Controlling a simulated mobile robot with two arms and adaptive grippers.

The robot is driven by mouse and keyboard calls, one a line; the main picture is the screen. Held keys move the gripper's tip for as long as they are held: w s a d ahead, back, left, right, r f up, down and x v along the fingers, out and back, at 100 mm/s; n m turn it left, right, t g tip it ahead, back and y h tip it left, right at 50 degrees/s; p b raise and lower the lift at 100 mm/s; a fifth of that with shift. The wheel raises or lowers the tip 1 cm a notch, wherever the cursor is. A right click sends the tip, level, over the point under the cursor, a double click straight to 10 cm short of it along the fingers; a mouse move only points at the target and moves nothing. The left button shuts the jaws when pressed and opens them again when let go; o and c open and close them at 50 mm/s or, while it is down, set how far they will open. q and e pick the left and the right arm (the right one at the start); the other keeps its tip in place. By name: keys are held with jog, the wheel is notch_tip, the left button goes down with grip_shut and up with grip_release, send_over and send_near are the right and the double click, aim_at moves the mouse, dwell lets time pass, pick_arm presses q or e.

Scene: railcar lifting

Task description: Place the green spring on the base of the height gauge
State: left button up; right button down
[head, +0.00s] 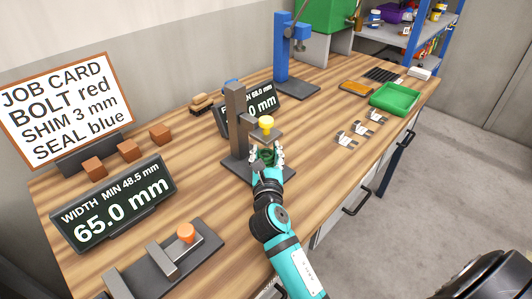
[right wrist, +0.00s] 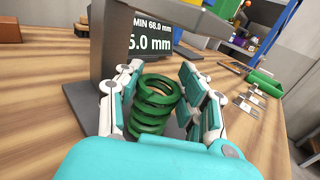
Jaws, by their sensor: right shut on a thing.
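The height gauge (head: 236,120) is a dark grey post with an arm and a yellow knob on a flat base (head: 236,172). My right gripper (head: 266,158) is at the gauge, below its arm and over the base. It is shut on the green spring (right wrist: 155,105), which stands upright between the fingers in the right wrist view. In the head view the spring is mostly hidden by the gripper. I cannot tell whether the spring touches the base. My left gripper is not in view.
A display reading 65.0 mm (head: 112,203) and a width gauge with an orange knob (head: 160,265) stand at the left. Metal brackets (head: 360,128) and a green tray (head: 395,98) lie to the right. A blue press (head: 284,60) stands behind. Bare wood lies between gauge and brackets.

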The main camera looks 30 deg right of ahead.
jog(key=shift+f, duration=0.1)
jog(key=c, duration=0.8)
grip_release()
jog(key=b+v, duration=0.1)
jog(key=v, duration=1.1)
jog(key=shift+b, duration=0.35)
